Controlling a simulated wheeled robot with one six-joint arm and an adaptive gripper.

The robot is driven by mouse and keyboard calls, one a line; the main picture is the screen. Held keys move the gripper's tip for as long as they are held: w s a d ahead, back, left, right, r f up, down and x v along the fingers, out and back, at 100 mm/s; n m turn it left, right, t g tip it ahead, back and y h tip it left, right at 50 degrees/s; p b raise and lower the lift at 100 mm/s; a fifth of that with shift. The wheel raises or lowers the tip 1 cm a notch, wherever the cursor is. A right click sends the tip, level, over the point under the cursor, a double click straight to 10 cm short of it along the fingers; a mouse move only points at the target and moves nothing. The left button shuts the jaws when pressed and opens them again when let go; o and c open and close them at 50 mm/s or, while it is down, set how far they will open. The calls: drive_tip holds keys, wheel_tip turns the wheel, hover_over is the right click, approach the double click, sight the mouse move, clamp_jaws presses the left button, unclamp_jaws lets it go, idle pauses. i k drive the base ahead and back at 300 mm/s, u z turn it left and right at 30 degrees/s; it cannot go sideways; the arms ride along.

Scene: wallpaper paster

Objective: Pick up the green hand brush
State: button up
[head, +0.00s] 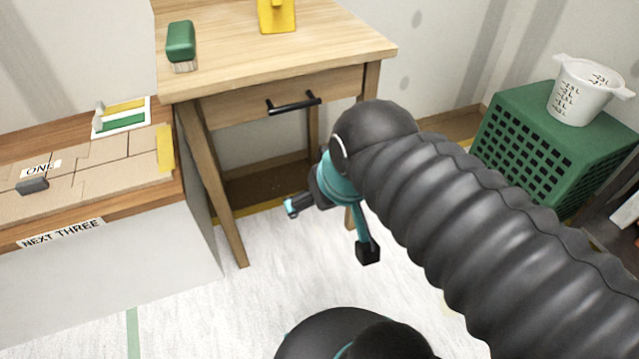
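The green hand brush (181,42) stands on the left part of the wooden table's top (235,65), near its left edge. Its pale bristles point down towards the tabletop. My gripper (330,229) is in front of the table, below the level of its top, and to the right of and well apart from the brush. Its two fingers are spread wide with nothing between them, so it is open and empty. Part of my arm hides the table's right front leg area.
The table has a drawer with a black handle (293,103). A yellow object (277,14) stands at the back of its top. A low bench (100,270) with cardboard pieces is at left. A green crate (530,135) bearing a white measuring bucket (580,95) is at right.

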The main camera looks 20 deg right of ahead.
sight(181, 49)
drive_tip(key=u, duration=1.15)
drive_tip(key=k, duration=0.6)
drive_tip(key=z, duration=0.75)
drive_tip(key=i, duration=1.05)
drive_tip(key=u, duration=0.2)
